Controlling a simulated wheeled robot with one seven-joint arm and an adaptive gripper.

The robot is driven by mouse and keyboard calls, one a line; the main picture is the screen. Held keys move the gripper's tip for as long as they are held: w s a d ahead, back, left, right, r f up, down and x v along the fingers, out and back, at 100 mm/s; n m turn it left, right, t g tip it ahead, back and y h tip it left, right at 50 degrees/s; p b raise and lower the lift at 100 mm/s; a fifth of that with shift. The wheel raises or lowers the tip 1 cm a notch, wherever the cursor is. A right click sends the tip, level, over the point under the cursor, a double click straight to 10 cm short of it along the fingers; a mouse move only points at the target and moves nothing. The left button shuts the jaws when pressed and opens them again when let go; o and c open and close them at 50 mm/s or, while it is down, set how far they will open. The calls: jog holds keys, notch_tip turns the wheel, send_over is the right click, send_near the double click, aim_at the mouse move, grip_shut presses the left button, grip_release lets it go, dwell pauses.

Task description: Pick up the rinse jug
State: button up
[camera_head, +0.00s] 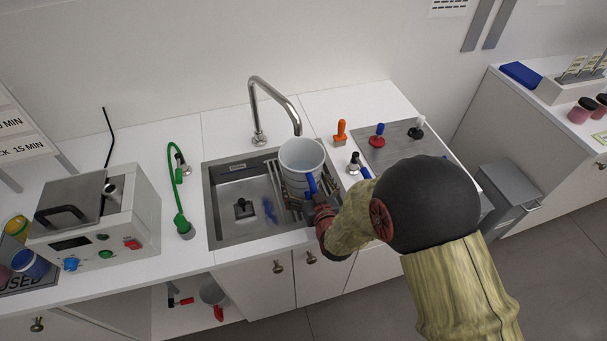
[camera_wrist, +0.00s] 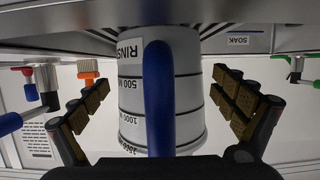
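The rinse jug (camera_head: 301,154) is a white-grey, wide-mouthed jug with dark measuring lines. It stands on the wire rack (camera_head: 275,185) at the right side of the sink (camera_head: 225,228). Its blue handle (camera_head: 312,184) faces my gripper (camera_head: 318,199). In the wrist view the jug (camera_wrist: 190,92) shows upside down, with part of the word RINSE and volume marks. The blue handle (camera_wrist: 159,100) runs between the two padded fingers of my gripper (camera_wrist: 166,96). The fingers are spread wide, with a gap on each side of the handle. My arm hides the counter behind it.
A tall faucet (camera_head: 270,88) arches over the sink near the jug. A green hose (camera_head: 173,170) stands left of the sink. A boxy machine (camera_head: 100,220) stands at left.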

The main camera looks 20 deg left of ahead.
grip_shut()
dwell(1.3)
dwell(0.4)
jog(key=shift+r, duration=0.15)
dwell(0.3)
